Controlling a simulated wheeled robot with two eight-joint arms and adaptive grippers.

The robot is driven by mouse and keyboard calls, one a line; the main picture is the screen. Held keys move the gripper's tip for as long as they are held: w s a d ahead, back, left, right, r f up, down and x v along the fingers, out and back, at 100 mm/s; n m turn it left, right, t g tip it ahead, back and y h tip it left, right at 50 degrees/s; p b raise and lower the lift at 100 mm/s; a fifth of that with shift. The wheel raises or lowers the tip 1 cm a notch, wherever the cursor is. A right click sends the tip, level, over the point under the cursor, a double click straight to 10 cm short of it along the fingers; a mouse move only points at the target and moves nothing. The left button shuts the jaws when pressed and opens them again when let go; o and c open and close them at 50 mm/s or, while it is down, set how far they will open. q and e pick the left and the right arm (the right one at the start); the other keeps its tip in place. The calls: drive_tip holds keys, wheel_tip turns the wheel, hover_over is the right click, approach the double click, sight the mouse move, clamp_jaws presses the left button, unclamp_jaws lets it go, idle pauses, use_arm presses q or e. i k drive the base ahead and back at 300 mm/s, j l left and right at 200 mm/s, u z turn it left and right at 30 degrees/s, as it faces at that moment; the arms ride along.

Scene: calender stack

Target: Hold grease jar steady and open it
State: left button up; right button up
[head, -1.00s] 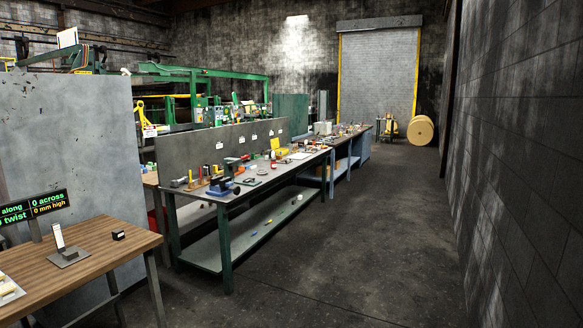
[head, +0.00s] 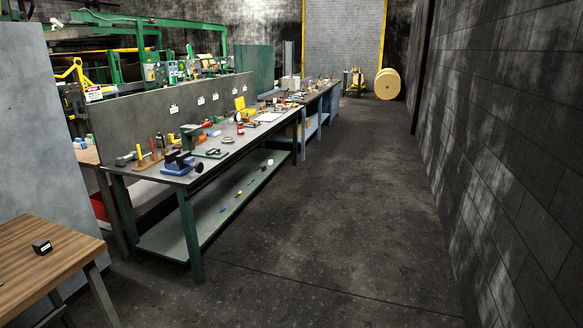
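Neither of my grippers is in the head view. Several small items stand on the long green-legged workbench (head: 230,150) ahead on the left. A small red-and-white container (head: 240,129) stands near the bench's middle. It is too small to tell whether it is the grease jar or whether it has a lid. A blue vise (head: 180,163) sits at the near end of the bench.
A wooden table (head: 60,262) with a small black block (head: 42,247) is at the near left. A second bench (head: 318,98) continues beyond the first. The concrete floor (head: 330,200) is clear up to the block wall (head: 510,130) on the right.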

sight(240, 129)
drive_tip(key=i+l+z, duration=0.1)
drive_tip(key=i, duration=1.05)
drive_tip(key=i+l+z, duration=0.1)
drive_tip(key=i, duration=1)
drive_tip(key=i+u, duration=0.35)
drive_tip(key=i, duration=2.25)
drive_tip(key=i+u, duration=0.35)
drive_tip(key=i, duration=0.15)
drive_tip(key=i+l+u, duration=0.3)
drive_tip(key=i, duration=0.2)
drive_tip(key=i+l+u, duration=0.2)
drive_tip(key=i+u, duration=0.15)
drive_tip(key=i, duration=0.15)
